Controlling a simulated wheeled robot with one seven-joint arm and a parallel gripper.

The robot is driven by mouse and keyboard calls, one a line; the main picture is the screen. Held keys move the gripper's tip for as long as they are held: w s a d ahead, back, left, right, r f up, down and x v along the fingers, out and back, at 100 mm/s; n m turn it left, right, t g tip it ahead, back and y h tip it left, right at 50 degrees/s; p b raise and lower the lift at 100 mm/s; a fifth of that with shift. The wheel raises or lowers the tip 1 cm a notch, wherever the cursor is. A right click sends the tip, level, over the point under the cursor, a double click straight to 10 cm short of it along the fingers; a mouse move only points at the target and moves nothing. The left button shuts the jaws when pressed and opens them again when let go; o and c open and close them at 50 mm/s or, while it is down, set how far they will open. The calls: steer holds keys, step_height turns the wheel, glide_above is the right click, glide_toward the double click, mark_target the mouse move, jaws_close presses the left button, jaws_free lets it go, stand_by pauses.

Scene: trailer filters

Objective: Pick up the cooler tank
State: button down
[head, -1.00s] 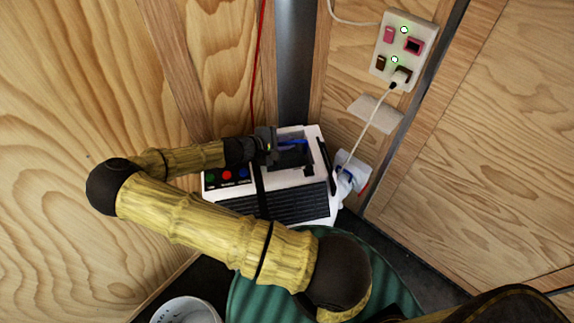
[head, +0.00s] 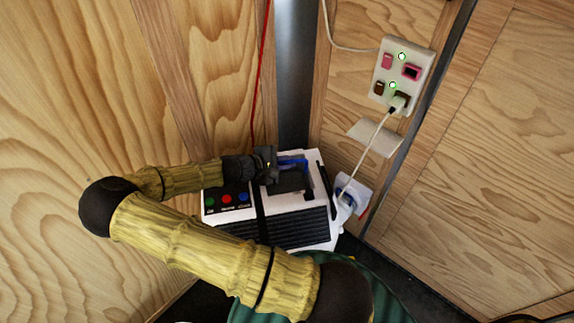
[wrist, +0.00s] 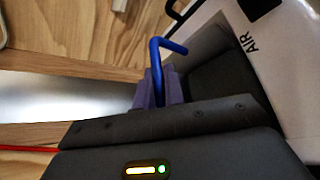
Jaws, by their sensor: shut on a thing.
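The cooler is a white box (head: 212,201) with a black slatted front (head: 300,229) and coloured buttons, standing in the corner. The cooler tank (head: 290,182) looks dark and sits in the opening in the cooler's top. Its blue handle (head: 294,162) stands up at the back of the opening. My gripper (head: 272,163) reaches in from the left and is shut on the blue handle. In the wrist view, the bent blue handle (wrist: 167,47) rises from between the fingers (wrist: 158,90), beside the dark tank (wrist: 220,75). The tank's lower part is hidden.
Wooden walls (head: 60,90) and a grey metal corner post (head: 294,75) stand close behind the cooler. A socket panel (head: 403,74) with a white cable is at right. A red cord (head: 261,80) hangs behind. A green ribbed object (head: 385,290) is in front.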

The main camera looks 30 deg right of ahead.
step_height(320, 180, up, 16)
steer(key=p, duration=0.1)
steer(key=shift+f, duration=0.2)
stand_by(0.8)
steer(key=shift+r, duration=0.1)
stand_by(0.7)
